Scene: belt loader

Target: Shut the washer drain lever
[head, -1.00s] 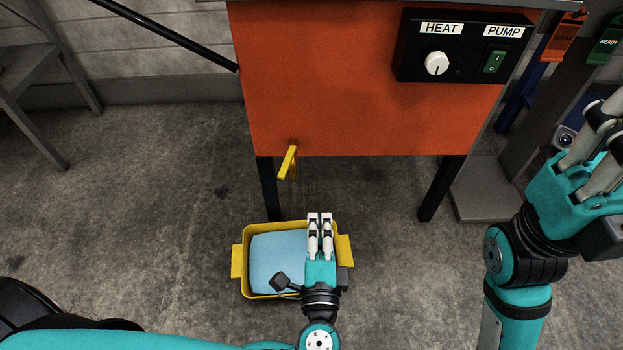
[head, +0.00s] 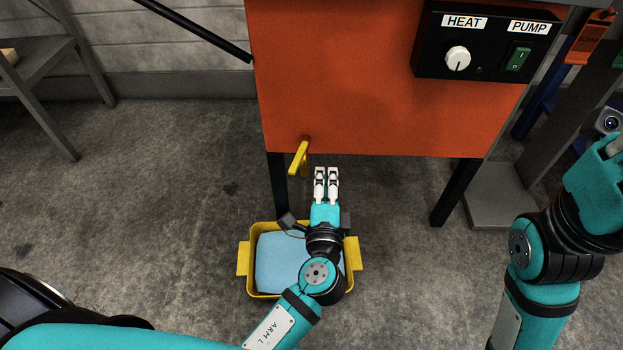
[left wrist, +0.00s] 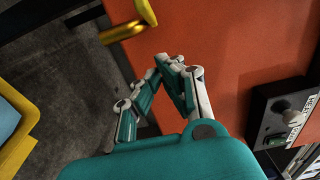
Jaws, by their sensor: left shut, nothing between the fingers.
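The yellow drain lever (head: 299,157) sits at the lower left of the orange washer body (head: 365,80). In the head view it points down and toward me. It also shows at the top of the left wrist view (left wrist: 146,12), beyond the fingertips. My left gripper (head: 326,172) is shut and empty. In the head view it is just right of and slightly below the lever, apart from it. In the left wrist view the fingertips (left wrist: 172,62) come together in front of the orange panel. My right arm is at the right edge; its fingers are mostly out of frame.
A yellow tub (head: 243,258) with blue liquid stands on the floor under the washer's front edge, below my left arm. A control box (head: 437,62) with a knob and green switch is on the panel. Black legs (head: 455,192) stand at both sides.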

